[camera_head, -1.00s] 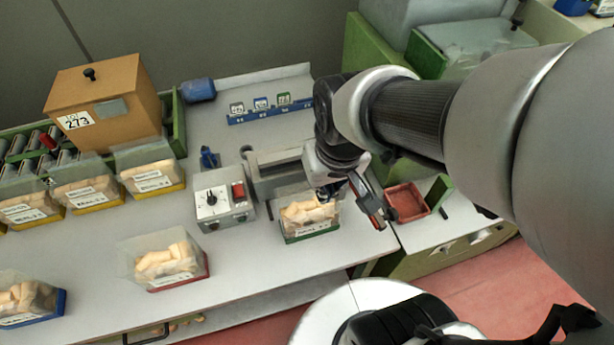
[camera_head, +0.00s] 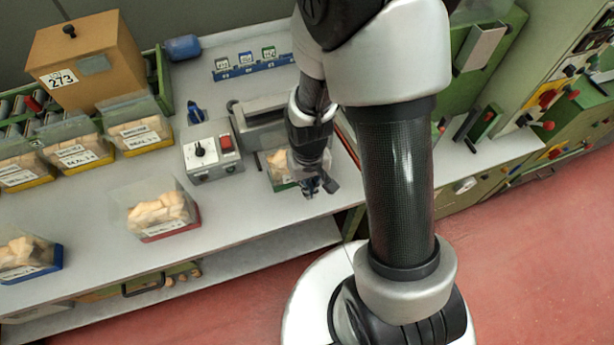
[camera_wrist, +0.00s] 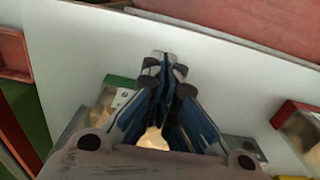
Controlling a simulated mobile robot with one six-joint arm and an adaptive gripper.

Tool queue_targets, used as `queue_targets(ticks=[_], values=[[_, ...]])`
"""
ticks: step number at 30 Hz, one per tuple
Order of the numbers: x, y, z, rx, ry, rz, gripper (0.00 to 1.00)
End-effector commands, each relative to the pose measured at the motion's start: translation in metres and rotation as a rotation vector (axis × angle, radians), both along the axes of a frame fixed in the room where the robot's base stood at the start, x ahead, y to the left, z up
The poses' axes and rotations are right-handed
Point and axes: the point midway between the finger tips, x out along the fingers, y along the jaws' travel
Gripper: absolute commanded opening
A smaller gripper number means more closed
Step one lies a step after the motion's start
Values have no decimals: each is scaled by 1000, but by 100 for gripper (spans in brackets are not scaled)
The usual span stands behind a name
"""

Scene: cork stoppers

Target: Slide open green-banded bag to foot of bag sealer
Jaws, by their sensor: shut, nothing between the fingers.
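The open green-banded bag (camera_head: 271,172) holds pale corks and stands upright on the bench, just in front of the grey bag sealer (camera_head: 262,128). My gripper (camera_head: 312,190) is shut and empty, low at the bag's front right; it and my wrist hide much of the bag. In the wrist view, my shut fingertips (camera_wrist: 165,65) reach past the bag's green band (camera_wrist: 121,82), and pale corks show between the fingers. I cannot tell if the fingers touch the bag. The sealer's control box (camera_head: 212,152), with a black dial and red switch, stands left of the bag.
A red-banded bag (camera_head: 155,214) stands left on the open bench, and a blue-banded bag (camera_head: 28,258) farther left. Yellow-banded bags (camera_head: 139,135) line the back left. A red tray (camera_wrist: 12,52) shows in the wrist view. The bench's front edge is close to my gripper.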

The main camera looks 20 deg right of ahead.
Motion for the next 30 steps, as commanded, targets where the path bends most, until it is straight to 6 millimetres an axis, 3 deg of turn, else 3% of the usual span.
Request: queue_targets(ticks=[1, 6, 9, 13, 30], values=[[-1, 0, -16, 0, 5, 0, 0], [-1, 0, -50, 0, 3, 0, 0], [20, 0, -44, 0, -5, 0, 0], [34, 0, -44, 0, -2, 0, 0], [49, 0, -42, 0, -1, 0, 0]])
